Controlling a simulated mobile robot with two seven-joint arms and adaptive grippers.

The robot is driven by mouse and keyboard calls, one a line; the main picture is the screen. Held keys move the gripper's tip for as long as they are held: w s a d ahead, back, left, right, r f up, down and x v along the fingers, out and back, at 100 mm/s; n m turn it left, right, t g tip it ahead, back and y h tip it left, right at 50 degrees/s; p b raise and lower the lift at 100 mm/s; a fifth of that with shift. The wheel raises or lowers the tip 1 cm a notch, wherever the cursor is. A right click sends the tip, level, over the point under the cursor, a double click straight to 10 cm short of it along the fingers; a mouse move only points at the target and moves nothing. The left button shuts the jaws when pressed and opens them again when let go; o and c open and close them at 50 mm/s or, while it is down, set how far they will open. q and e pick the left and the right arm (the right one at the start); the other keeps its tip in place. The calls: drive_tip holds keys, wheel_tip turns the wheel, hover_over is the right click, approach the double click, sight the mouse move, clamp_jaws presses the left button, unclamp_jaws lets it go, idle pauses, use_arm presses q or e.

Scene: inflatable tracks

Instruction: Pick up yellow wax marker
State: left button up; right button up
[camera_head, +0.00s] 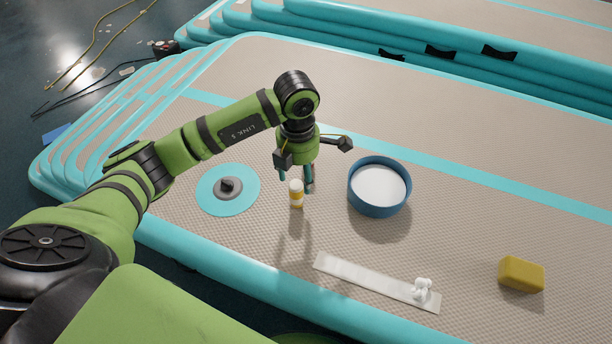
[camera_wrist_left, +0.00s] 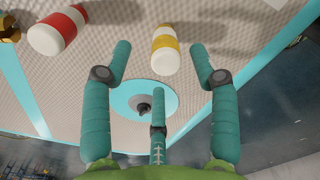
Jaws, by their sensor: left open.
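The yellow wax marker (camera_head: 296,197) is a small white cylinder with a yellow band and stands upright on the grey textured mat. In the left wrist view the marker (camera_wrist_left: 165,50) lies between and beyond the spread fingers. My left gripper (camera_head: 297,178) is just above the marker in the head view, fingers pointing down. In the left wrist view my left gripper (camera_wrist_left: 160,62) is open and empty, with a gap on both sides of the marker. I cannot tell whether any finger touches it. My right gripper is not in view.
A red-banded white cylinder (camera_wrist_left: 56,32) is left of the marker in the wrist view. A teal disc with valve (camera_head: 211,203), a blue round tub (camera_head: 378,208), a white strip (camera_head: 360,279) and a yellow block (camera_head: 521,274) lie around. Mat between tub and block is clear.

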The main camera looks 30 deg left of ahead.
sight(297, 184)
use_arm(q)
drive_tip(key=shift+w+a+f, duration=0.1)
drive_tip(key=shift+w+f, duration=0.05)
drive_tip(key=shift+f, duration=0.2)
drive_tip(key=f, duration=0.1)
drive_tip(key=s+f, duration=0.1)
drive_tip(key=shift+f, duration=0.3)
drive_tip(key=f, duration=0.2)
drive_tip(key=shift+s+a+f, duration=0.15)
drive_tip(key=shift+s+f, duration=0.05)
drive_tip(key=shift+f, duration=0.65)
drive_tip(key=shift+w, duration=0.1)
drive_tip(key=c, duration=0.4)
clamp_jaws()
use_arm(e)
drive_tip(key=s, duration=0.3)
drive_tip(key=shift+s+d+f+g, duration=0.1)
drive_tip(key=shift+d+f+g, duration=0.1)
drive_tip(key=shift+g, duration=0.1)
